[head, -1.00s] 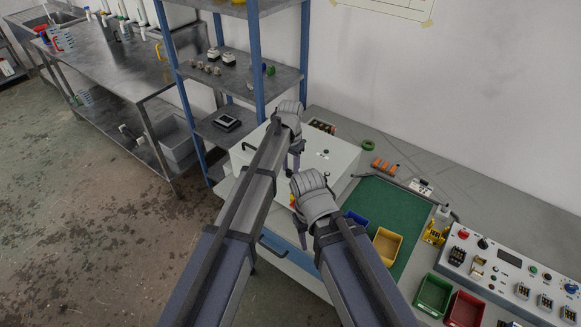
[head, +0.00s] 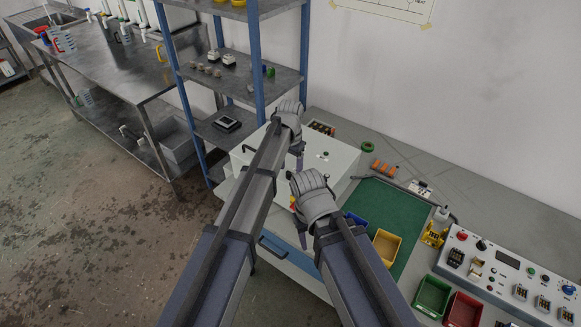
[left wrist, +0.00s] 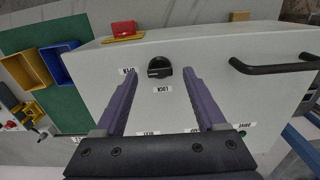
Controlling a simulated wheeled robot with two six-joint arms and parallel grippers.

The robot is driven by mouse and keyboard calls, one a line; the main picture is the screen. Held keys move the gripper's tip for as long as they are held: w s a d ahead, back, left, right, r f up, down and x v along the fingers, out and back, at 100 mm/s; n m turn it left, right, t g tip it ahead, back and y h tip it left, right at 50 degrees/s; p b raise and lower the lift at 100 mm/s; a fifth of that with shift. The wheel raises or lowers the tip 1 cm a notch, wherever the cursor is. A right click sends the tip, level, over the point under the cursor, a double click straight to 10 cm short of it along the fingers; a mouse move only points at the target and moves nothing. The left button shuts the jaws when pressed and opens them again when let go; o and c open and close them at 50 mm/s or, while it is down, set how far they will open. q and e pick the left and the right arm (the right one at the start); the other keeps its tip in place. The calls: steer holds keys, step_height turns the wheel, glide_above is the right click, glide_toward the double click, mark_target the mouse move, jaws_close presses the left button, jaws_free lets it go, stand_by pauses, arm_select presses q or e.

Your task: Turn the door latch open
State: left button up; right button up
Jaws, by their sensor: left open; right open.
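The door latch is a round black knob (left wrist: 160,67) on the pale front of a white cabinet (head: 338,158). The left wrist view shows it upside down, with an OPEN label (left wrist: 127,71) at its left and a LOCK label (left wrist: 163,89) below it. My left gripper (left wrist: 159,73) is open, with its two purple fingers on either side of the knob in that view; contact cannot be told. In the head view my left gripper (head: 299,153) is at the cabinet and the latch is hidden. My right gripper (head: 302,230) is open and empty, lower down and nearer to me.
A black bar handle (left wrist: 275,65) is on the cabinet front beside the knob. A green mat (head: 385,212) with a yellow bin (head: 387,246) and a blue bin lies to the right. A control panel (head: 515,275) stands farther right. A blue-posted shelf (head: 255,75) stands behind.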

mark_target(291, 173)
arm_select(q)
step_height(291, 173, up, 7)
steer(key=p, duration=0.6)
steer(key=shift+f, duration=0.1)
steer(key=shift+f, duration=0.1)
steer(key=s+a+f+n+b, duration=0.1)
steer(key=s+a+f+b, duration=0.1)
steer(key=s, duration=0.7)
steer(key=s+a+f+n+b, duration=0.1)
steer(key=s+f+b, duration=0.3)
steer(key=s, duration=0.5)
steer(key=s+a+f+n+y+b, duration=0.1)
steer(key=s+a+f+b, duration=0.2)
steer(key=s, duration=0.6)
steer(key=shift+f+n+b, duration=0.3)
steer(key=shift+f+b, duration=0.15)
steer(key=shift+b, duration=0.1)
steer(key=shift+s, duration=0.1)
